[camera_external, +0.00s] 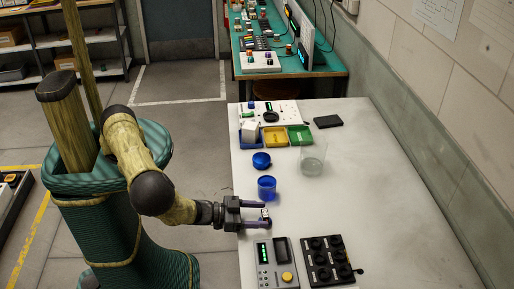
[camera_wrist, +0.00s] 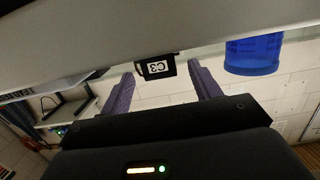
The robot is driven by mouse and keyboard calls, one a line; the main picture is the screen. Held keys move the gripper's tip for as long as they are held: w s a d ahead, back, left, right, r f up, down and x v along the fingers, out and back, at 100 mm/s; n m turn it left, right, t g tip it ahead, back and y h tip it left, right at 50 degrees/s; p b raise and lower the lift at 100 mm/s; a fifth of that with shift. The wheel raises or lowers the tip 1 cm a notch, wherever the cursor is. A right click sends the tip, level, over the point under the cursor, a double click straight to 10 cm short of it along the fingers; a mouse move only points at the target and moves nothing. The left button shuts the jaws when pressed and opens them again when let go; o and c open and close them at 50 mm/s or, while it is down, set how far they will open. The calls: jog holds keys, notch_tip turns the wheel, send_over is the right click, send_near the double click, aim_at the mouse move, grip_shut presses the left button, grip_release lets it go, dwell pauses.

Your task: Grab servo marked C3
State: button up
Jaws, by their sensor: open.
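The servo marked C3 (camera_wrist: 157,67) is a small black block with a white C3 label in the wrist view. In the external view the servo (camera_external: 265,213) is a small dark and white item at the near left part of the white table (camera_external: 390,170). My gripper (camera_wrist: 163,85) has two purple fingers, spread apart, with the servo between or just beyond their tips. In the external view my gripper (camera_external: 268,214) is low at the table's left edge, its fingers on either side of the servo. I cannot tell whether either finger touches it.
A blue cup (camera_external: 267,188) stands close behind the gripper; it also shows in the wrist view (camera_wrist: 252,55). A blue lid-like round (camera_external: 261,160) and a clear beaker (camera_external: 312,162) are farther back. A grey device (camera_external: 278,265) and a black socketed block (camera_external: 327,260) lie in front. The table's right side is clear.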

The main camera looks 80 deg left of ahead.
jog(key=w, duration=0.2)
jog(key=shift+w+f, duration=0.2)
jog(key=shift+w, duration=0.1)
jog(key=shift+c, duration=0.4)
jog(key=c, duration=1)
